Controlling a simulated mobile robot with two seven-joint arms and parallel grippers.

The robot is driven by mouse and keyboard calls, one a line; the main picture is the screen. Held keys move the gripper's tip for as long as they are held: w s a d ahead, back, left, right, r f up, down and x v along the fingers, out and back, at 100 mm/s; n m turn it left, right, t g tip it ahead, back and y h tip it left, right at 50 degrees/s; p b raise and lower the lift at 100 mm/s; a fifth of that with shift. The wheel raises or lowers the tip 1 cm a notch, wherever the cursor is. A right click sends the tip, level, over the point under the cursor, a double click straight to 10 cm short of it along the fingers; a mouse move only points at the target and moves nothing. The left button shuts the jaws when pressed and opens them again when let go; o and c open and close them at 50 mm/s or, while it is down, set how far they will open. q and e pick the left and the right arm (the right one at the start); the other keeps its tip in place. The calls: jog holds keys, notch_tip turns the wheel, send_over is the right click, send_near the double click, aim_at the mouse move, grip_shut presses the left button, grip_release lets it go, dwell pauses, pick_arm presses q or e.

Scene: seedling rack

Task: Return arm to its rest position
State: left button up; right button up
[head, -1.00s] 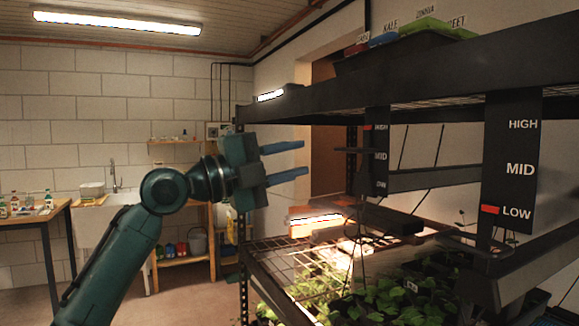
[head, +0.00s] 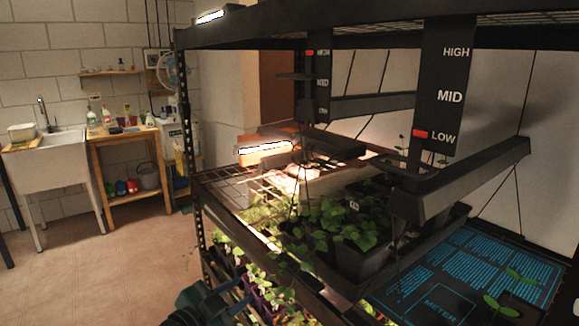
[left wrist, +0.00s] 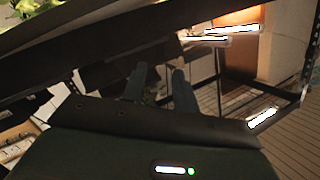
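My left gripper (left wrist: 159,75) shows in the left wrist view with its two teal-blue fingers apart and nothing between them. In the head view only a dark teal part of my left arm shows at the bottom edge, low in front of the rack, and the fingers cannot be made out there. The black seedling rack (head: 350,103) fills the middle and right of the head view. My right gripper is in neither view.
Potted seedlings (head: 350,222) stand on the wire shelf, with more plants below. A red slider (head: 421,134) sits at LOW. A blue-lettered panel (head: 470,275) lies at the right. A sink (head: 45,150) and wooden bench (head: 125,135) stand behind. The floor at left is clear.

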pick_arm(q)
jog(key=s+a+f+n+g+y+p, duration=0.1)
jog(key=s+f+n, duration=0.3)
jog(key=s+f, duration=0.5)
jog(key=s+a+f+n+g+y, duration=0.2)
jog(key=s+f+n+y, duration=0.2)
jog(key=s+f, duration=0.6)
jog(key=s+n, duration=0.1)
jog(key=s, duration=0.4)
jog(key=shift+a+n+p, duration=0.3)
jog(key=shift+p, duration=0.05)
